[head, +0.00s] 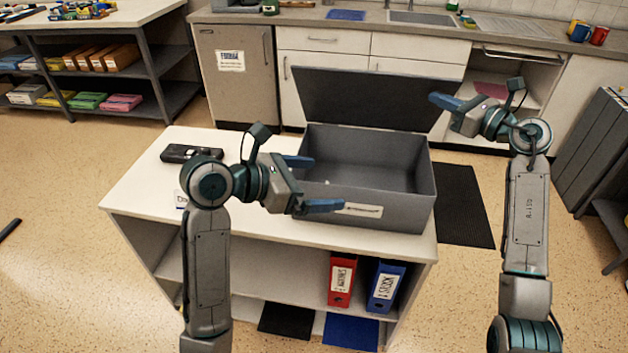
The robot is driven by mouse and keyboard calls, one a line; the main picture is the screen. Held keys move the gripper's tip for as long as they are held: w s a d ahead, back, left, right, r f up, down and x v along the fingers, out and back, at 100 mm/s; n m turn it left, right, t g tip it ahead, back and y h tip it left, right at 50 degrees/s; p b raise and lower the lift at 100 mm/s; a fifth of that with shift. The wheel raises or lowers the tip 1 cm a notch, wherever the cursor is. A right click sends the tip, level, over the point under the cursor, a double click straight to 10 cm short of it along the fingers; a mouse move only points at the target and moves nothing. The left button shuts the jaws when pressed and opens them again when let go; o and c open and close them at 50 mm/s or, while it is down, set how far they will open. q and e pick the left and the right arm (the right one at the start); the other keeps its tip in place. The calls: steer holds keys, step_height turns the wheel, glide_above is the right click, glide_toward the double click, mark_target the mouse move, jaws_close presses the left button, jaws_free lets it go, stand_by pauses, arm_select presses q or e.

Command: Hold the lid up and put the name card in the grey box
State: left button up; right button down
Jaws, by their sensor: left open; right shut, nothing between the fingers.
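The grey box (408,207) stands on the white-topped shelf unit, with a pale label on its front. Its dark lid (350,97) is raised at the back, and the inside shows. My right gripper (434,98) is shut and empty, its fingers at the lid's right part; I cannot tell whether they touch it. My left gripper (327,183) is open and empty at the box's front left, fingers pointing right. A white card with dark lettering, seemingly the name card (181,199), is at the left of the unit top, partly hidden by my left arm.
A black device (192,152) lies on the unit top (150,185), left of the box. Red (341,279) and blue (386,286) binders stand on the shelf below. A counter with a sink (421,18) is behind. The unit top's left part is mostly clear.

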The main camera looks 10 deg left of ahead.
steer(key=shift+s+f, duration=0.3)
steer(key=shift+s, duration=0.3)
steer(key=shift+f, duration=0.1)
steer(key=s+f, duration=0.2)
steer(key=s, duration=0.1)
steer(key=shift+f, duration=0.15)
steer(key=s+f, duration=0.2)
steer(key=shift+s+f, duration=0.35)
steer(key=shift+f, duration=0.05)
stand_by(0.3)
